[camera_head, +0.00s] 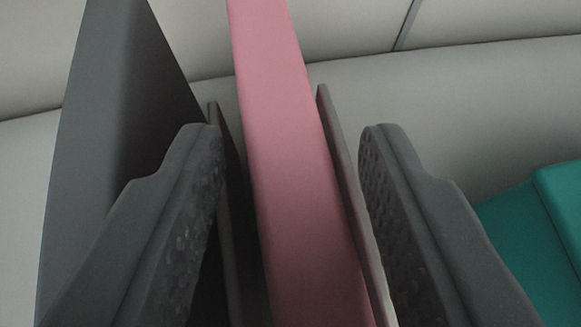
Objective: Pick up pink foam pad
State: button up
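The pink foam pad (283,150) stands on edge in the middle of the view. It is long and narrow, and its upper end runs out of the picture. My gripper (290,132) is open, with one dark textured finger on each side of the pad. A thin brownish plate stands close along each side of the pad, the left plate (230,200) and the right plate (342,165), between the pad and the fingers. A gap shows between the right finger and the right plate. The left finger is very near the left plate; I cannot tell whether they touch. The pad's lower end is cut off.
A tall dark grey slab (105,110) stands just left of my left finger, partly behind it. Teal objects (540,230) are at the right edge. A pale wall (450,100) with seams lies behind.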

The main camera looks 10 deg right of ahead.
grip_shut()
jog(key=shift+r, duration=0.15)
